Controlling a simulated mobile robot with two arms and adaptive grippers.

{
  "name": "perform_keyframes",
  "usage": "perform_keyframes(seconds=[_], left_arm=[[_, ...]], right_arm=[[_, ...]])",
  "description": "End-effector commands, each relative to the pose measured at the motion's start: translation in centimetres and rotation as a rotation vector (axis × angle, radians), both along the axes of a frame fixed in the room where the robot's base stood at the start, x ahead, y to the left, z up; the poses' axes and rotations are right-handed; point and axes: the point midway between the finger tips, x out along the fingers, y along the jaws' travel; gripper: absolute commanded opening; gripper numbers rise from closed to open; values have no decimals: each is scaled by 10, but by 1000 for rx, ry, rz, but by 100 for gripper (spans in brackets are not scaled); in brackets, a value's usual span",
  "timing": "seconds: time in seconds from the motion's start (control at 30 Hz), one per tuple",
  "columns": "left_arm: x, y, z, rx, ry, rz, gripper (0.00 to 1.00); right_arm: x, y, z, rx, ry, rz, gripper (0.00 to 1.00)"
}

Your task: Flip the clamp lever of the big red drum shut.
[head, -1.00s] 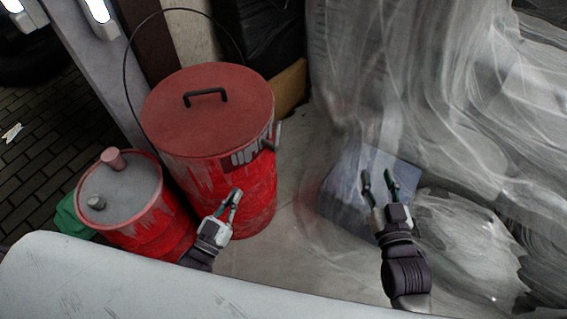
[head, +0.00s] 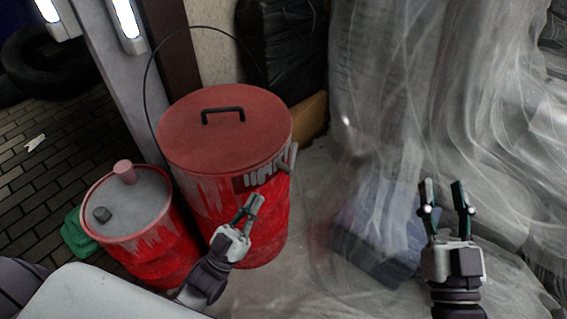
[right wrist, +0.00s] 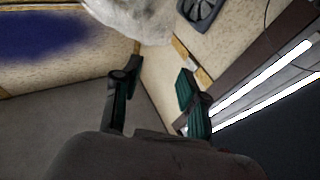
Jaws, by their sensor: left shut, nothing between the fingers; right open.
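The big red drum (head: 262,224) stands upright left of centre in the head view, its red lid (head: 225,130) on top with a black handle. The clamp lever (head: 291,158) is a small grey piece at the right of the rim, and it sticks out from the drum's side. My left gripper (head: 249,206) is shut and empty in front of the drum's lower side, below the lever; I cannot tell whether it touches the drum. My right gripper (head: 443,196) is open and empty at the right, well apart from the drum. Its fingers also show in the right wrist view (right wrist: 154,90).
A smaller red drum (head: 160,250) stands close at the left of the big one. A dark blue box (head: 375,240) lies on the sheeted floor at the right, under translucent sheeting (head: 410,90). A thin wire bail (head: 150,75) arches behind the lid. A grey post (head: 110,85) stands behind.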

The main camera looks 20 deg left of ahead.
Motion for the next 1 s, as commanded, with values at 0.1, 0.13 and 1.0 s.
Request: perform_keyframes(seconds=[0.1,0.13,1.0], left_arm=[[19,-7,15,-2,-7,-1,0],[24,-9,19,-2,-7,-1,0],[99,-36,39,0,1,0,0]], right_arm=[[-2,1,6,11,-39,3,43],[-3,1,7,15,-52,4,43],[-52,-3,70,147,-510,29,43]])
